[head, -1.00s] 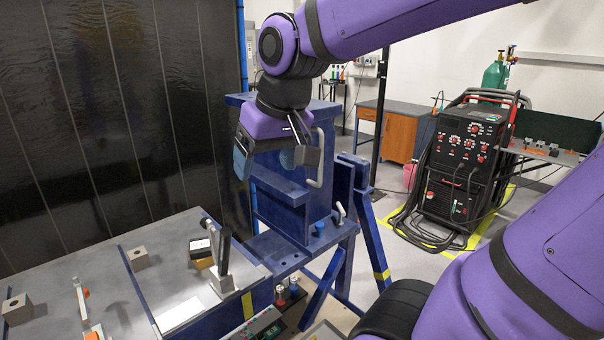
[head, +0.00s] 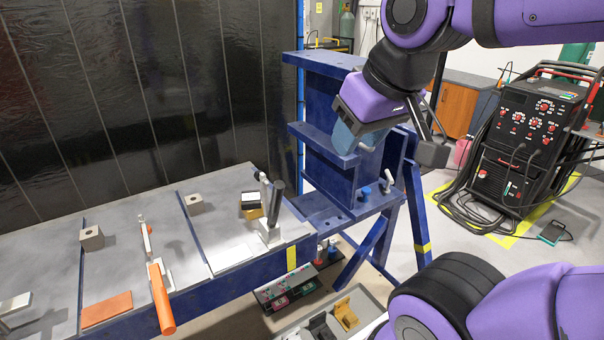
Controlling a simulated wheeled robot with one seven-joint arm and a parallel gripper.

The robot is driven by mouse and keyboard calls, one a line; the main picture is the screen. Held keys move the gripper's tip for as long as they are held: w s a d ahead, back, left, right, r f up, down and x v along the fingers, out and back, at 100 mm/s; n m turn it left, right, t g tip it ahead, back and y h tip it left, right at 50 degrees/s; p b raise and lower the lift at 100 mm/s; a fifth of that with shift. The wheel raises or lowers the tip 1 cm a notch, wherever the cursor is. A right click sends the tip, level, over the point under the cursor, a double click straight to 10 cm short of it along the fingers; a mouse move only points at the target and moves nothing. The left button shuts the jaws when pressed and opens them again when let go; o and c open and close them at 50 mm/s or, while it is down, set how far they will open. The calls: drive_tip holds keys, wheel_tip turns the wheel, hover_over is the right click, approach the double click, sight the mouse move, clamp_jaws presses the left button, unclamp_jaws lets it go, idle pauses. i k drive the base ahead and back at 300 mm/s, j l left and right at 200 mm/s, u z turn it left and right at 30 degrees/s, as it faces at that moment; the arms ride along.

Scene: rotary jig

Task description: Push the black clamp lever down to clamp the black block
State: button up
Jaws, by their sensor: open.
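The black clamp lever (head: 277,203) stands nearly upright on its silver clamp base (head: 270,234), near the right end of the grey table. The small black block (head: 250,197), with a pale front strip, sits just left of the lever on a yellow piece (head: 252,213). The clamp arm rises beside the lever; I cannot tell whether anything touches the block. My gripper (head: 391,148) is open and empty, up and to the right of the lever, in front of the blue steel frame. It is clear of the clamp.
Two grey blocks with holes sit behind, one being the left block (head: 91,238). The blue steel frame (head: 325,105) rises right of the table. A black welding machine (head: 520,145) stands at right.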

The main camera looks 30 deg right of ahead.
sight(278, 186)
drive_tip(key=k+j, duration=0.1)
drive_tip(key=j, duration=1.2)
drive_tip(key=k+j, duration=0.15)
drive_tip(key=j, duration=0.5)
drive_tip(key=j+z, duration=0.2)
drive_tip(key=j, duration=0.2)
drive_tip(key=k+j+z, duration=0.2)
drive_tip(key=j, duration=0.15)
drive_tip(key=j+z, duration=0.2)
drive_tip(key=j, duration=0.2)
drive_tip(key=k+j+z, duration=0.2)
drive_tip(key=j+z, duration=0.1)
drive_tip(key=z, duration=0.6)
drive_tip(key=i+l+u, duration=0.15)
drive_tip(key=l+u, duration=0.25)
drive_tip(key=i+l+u, duration=0.1)
drive_tip(key=l+u, duration=0.35)
drive_tip(key=j, duration=0.1)
